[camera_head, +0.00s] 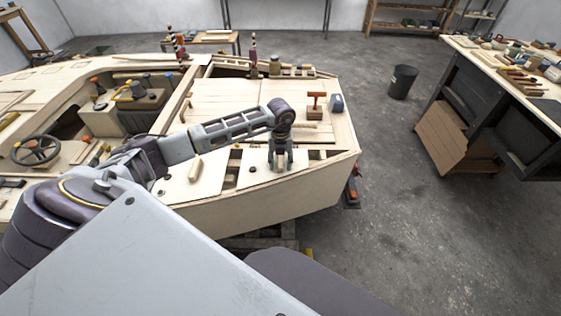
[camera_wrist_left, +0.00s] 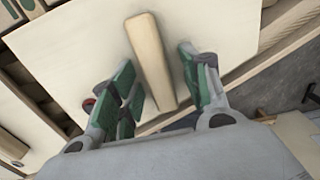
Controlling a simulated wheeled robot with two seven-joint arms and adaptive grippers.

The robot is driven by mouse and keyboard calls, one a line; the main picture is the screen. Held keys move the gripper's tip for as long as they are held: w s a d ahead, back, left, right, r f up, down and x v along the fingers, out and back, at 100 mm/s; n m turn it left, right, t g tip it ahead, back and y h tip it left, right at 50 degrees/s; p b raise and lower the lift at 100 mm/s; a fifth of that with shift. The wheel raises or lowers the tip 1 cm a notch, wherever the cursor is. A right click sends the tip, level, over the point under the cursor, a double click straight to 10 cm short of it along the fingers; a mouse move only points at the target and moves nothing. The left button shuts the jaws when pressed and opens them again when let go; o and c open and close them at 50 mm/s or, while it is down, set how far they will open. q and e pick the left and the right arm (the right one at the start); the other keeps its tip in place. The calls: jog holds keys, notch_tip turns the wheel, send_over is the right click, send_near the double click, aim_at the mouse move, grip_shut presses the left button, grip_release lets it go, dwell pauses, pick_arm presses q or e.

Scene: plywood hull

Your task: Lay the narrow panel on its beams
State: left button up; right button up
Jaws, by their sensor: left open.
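A pale plywood panel (camera_head: 256,167), seemingly the narrow one, lies at the near right side of the hull deck. It also fills much of the left wrist view (camera_wrist_left: 215,25), where a rounded wooden bar handle (camera_wrist_left: 150,55) stands out on it. My left gripper (camera_head: 281,163) points down over this panel. In the left wrist view the gripper (camera_wrist_left: 157,62) is open, its green pads on either side of the handle with gaps showing. I cannot tell whether the panel sits flush on its beams. My right gripper is not in view.
Another panel (camera_head: 190,188) with a wooden handle lies left of it, with an open slot (camera_head: 232,168) between.

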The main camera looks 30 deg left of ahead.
pick_arm(q)
notch_tip(320, 180, up, 12)
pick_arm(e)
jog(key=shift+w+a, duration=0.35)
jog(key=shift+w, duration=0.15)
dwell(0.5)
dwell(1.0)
